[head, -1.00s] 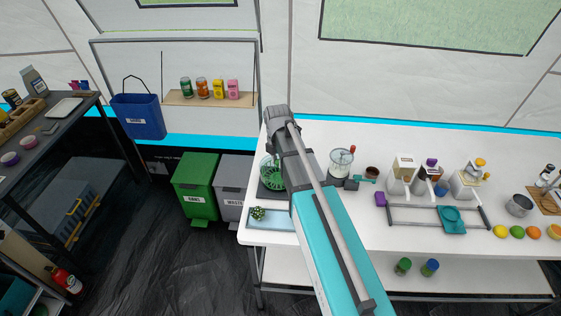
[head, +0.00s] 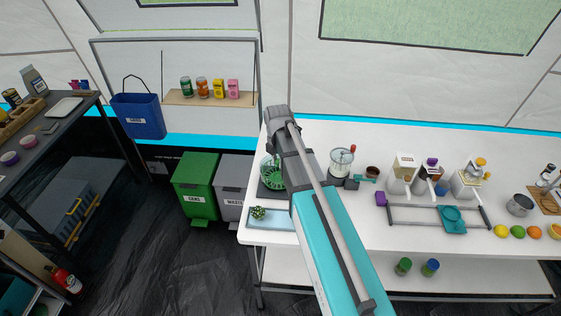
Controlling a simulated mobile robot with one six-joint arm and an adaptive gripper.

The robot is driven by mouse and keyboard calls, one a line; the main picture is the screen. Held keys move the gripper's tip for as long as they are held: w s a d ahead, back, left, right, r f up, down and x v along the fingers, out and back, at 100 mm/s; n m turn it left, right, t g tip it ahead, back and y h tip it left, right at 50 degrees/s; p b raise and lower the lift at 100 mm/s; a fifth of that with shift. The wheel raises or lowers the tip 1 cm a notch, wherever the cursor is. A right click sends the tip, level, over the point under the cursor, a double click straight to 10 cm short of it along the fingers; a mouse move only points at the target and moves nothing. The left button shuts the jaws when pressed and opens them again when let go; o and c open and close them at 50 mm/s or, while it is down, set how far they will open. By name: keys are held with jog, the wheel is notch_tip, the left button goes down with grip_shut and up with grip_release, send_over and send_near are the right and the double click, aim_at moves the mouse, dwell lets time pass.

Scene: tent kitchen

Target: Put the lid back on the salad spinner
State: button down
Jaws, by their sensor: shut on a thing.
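The salad spinner (head: 266,181) stands near the left end of the white table. Its green basket shows inside a clear bowl, and my arm covers its right side. I cannot make out its lid for certain. My arm reaches up across the table from the bottom of the picture and bends at a dark grey joint beside the spinner. My gripper cannot be made out; it seems hidden behind the arm. What it holds is hidden too.
A clear jar with a red knob (head: 341,160) stands right of my arm. A pale blue tray (head: 282,223) lies in front of the spinner. Several dispensers, a rail frame, a teal holder (head: 452,219), a pot (head: 519,205) and fruit fill the right side. Bins (head: 195,187) stand left.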

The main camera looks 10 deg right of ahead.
dwell(0.8)
jog(key=shift+c, duration=2.2)
grip_release()
jog(key=o, duration=0.4)
jog(key=shift+o, duration=0.2)
jog(key=shift+w, duration=0.1)
jog(key=shift+r, duration=0.2)
jog(key=shift+r+p, duration=3.3)
jog(key=shift+p, duration=0.2)
grip_shut()
